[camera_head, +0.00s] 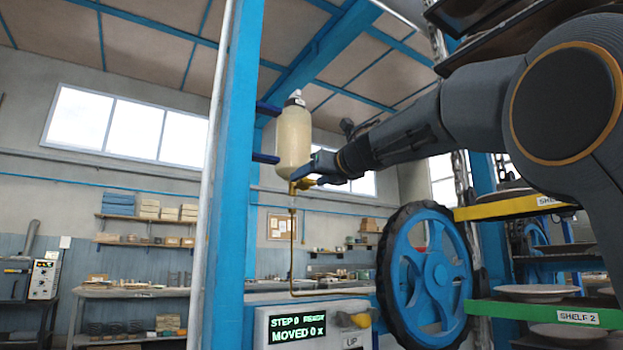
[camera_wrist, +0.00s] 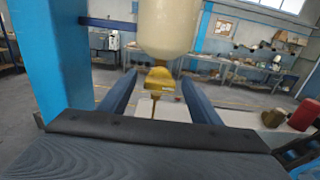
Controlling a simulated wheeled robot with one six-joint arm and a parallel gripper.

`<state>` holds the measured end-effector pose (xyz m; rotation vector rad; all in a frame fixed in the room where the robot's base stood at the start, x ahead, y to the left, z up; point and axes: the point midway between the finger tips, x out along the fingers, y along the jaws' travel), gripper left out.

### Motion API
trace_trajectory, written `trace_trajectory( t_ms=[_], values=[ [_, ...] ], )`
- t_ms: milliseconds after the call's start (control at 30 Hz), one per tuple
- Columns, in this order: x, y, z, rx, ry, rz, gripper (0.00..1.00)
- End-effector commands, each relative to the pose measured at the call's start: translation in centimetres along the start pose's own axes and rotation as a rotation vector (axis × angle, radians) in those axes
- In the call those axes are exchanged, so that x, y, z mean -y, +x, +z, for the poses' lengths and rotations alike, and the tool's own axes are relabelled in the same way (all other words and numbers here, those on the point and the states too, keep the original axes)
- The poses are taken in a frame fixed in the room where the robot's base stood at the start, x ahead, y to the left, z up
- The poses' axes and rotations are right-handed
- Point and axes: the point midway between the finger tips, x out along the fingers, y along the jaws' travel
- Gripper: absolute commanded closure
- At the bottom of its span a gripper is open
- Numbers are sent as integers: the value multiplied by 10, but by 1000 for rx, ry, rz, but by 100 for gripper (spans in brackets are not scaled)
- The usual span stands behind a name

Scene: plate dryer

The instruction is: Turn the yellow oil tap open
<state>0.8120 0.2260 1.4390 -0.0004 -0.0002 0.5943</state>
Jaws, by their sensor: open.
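The yellow oil tap (camera_head: 302,184) sits under the cream oil bottle (camera_head: 293,142), which hangs beside the blue post. In the wrist view the yellow tap (camera_wrist: 158,79) lies between my two blue fingers, below the bottle (camera_wrist: 168,25). My gripper (camera_head: 318,170) is at the tap's right side in the head view. In the wrist view my gripper (camera_wrist: 158,92) is open, with one finger on each side of the tap. A gap shows between the tap and each finger. Contact with the tap cannot be made out.
A thin brass pipe (camera_head: 292,240) runs down from the tap. The blue post (camera_head: 234,200) stands close on the left. A large blue wheel (camera_head: 425,275) and shelves with plates (camera_head: 537,293) are on the right.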

Motion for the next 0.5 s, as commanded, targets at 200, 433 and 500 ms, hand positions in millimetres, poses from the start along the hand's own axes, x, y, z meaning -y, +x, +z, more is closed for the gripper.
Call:
trace_trajectory(
  t_ms=[200,433,500],
  values=[
    [0,0,0,0,0,0,62],
    [0,0,0,0,2,0,83],
    [0,0,0,-1,8,0,83]
  ],
)
